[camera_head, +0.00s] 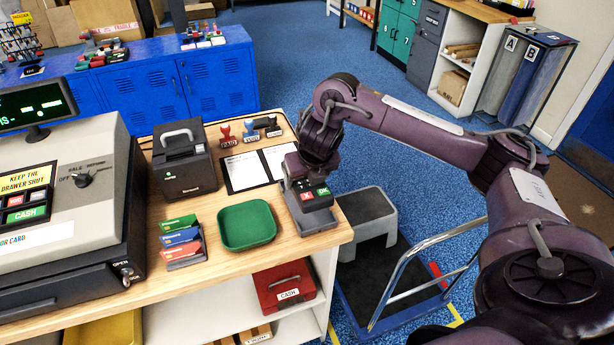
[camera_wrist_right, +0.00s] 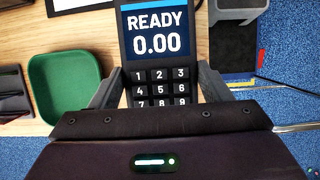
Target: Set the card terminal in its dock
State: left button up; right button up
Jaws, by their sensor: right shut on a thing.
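The card terminal (camera_wrist_right: 160,30) shows its lit READY 0.00 screen and number keys in the right wrist view. In the head view the terminal (camera_head: 308,184) stands near the counter's right edge, its red and green keys facing me. My right gripper (camera_wrist_right: 158,88) is shut on it, with one finger along each side. In the head view my right gripper (camera_head: 316,160) comes down over its far end. The grey dock (camera_head: 318,222) shows at the terminal's near end. I cannot tell whether the terminal is fully seated. My left gripper is not in view.
A green tray (camera_head: 247,226) lies just left of the dock. A card rack (camera_head: 184,246), a black printer (camera_head: 185,165), a clipboard (camera_head: 247,171) and stamps (camera_head: 250,131) stand further left and back. The cash register (camera_head: 60,200) fills the left. A grey step stool (camera_head: 367,215) stands beyond the counter's right edge.

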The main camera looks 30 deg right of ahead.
jog(key=shift+f+b, duration=0.3)
jog(key=shift+f, duration=0.25)
jog(key=shift+s+f+b, duration=0.1)
jog(key=shift+f+b, duration=0.15)
jog(key=shift+b, duration=0.1)
jog(key=shift+f+b, duration=0.35)
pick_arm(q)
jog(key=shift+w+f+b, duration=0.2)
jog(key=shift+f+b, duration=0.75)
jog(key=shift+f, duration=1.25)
pick_arm(e)
jog(key=shift+f, duration=1.3)
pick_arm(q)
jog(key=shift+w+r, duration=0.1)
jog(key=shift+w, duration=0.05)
pick_arm(e)
jog(key=o, duration=0.9)
jog(key=shift+o, duration=0.2)
